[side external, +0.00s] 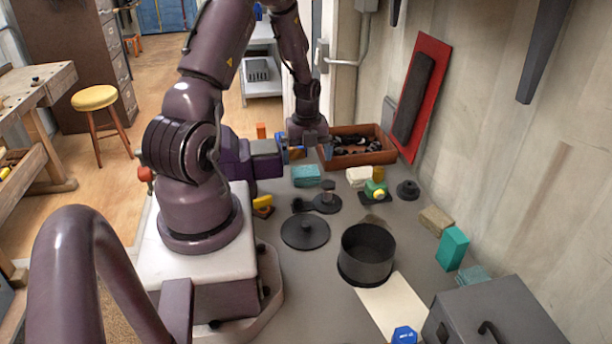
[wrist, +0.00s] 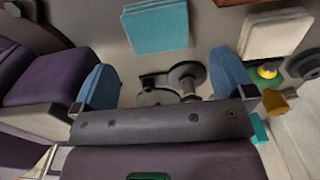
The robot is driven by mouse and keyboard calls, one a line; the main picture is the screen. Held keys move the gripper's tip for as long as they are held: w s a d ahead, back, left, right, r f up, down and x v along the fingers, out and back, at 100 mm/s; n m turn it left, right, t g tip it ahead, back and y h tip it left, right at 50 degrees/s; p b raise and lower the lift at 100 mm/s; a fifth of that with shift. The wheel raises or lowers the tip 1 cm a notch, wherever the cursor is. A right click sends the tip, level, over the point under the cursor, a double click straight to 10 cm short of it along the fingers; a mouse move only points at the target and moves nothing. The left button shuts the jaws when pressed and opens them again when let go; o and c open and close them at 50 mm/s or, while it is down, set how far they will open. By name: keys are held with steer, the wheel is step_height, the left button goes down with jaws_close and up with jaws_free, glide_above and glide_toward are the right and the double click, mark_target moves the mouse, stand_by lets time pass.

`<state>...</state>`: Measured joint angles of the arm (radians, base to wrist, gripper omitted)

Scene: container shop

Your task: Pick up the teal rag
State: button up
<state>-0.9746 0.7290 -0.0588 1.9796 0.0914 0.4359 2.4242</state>
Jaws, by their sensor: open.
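A folded teal rag (side external: 306,174) lies on the grey worktop, just in front of a brown bin. It also shows in the wrist view (wrist: 155,28), at the top, flat and neatly layered. My gripper (side external: 312,153) hangs above and a little behind the rag in the side view. In the wrist view my gripper (wrist: 168,80) has its two blue fingertips wide apart with nothing between them, and the rag lies beyond them, apart from both. Another teal folded piece (side external: 473,275) lies near the grey metal box at the lower right.
A cream folded cloth (side external: 359,177) lies to the right of the rag. The brown bin (side external: 362,130) holds dark parts. A black pot (side external: 366,254), a dark lid (side external: 305,231) and a teal block (side external: 453,248) stand farther forward. A grey metal box (side external: 495,318) fills the lower right.

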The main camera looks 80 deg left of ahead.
mark_target(307, 173)
steer(key=shift+f, duration=3.15)
steer(key=shift+c, duration=0.5)
steer(key=c, duration=0.8)
steer(key=shift+r, duration=0.1)
step_height(307, 173, up, 18)
steer(key=shift+f, duration=0.1)
